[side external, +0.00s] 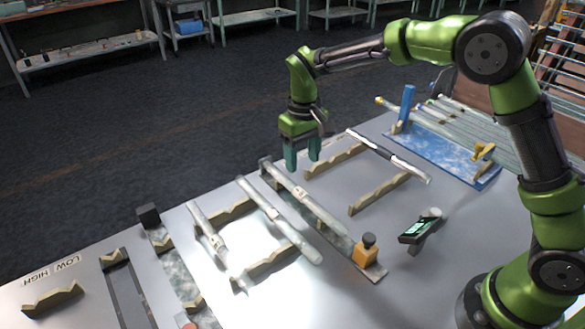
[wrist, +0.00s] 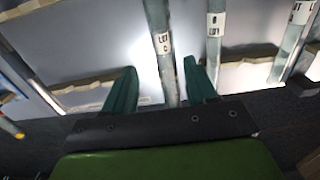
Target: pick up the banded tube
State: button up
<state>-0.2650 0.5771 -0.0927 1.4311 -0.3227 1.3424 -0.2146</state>
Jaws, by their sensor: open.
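A tube with dark bands (side external: 388,155) lies across two notched supports right of centre in the side view. Three clear tubes with white labels lie to its left: the nearest (side external: 305,196), a middle one (side external: 280,220) and a far-left one (side external: 207,233). My gripper (side external: 303,166) is open and empty, pointing down above the table's far side, between the dark-banded tube and the nearest labelled tube. In the wrist view, a labelled tube (wrist: 163,42) shows beyond the gap between my open fingers (wrist: 160,68), apparently below them. I cannot read its label surely.
Notched supports (side external: 380,194) stand on the grey table. A dark handheld device (side external: 420,226) and an orange block with a black knob (side external: 367,252) stand near the front. LOW and HIGH markings (side external: 50,273) are at the left.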

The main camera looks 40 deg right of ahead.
aim_at(301, 191)
notch_tip(301, 191, down, 10)
jog(key=shift+a+r, duration=0.1)
jog(key=shift+a, duration=0.05)
dwell(0.3)
grip_shut()
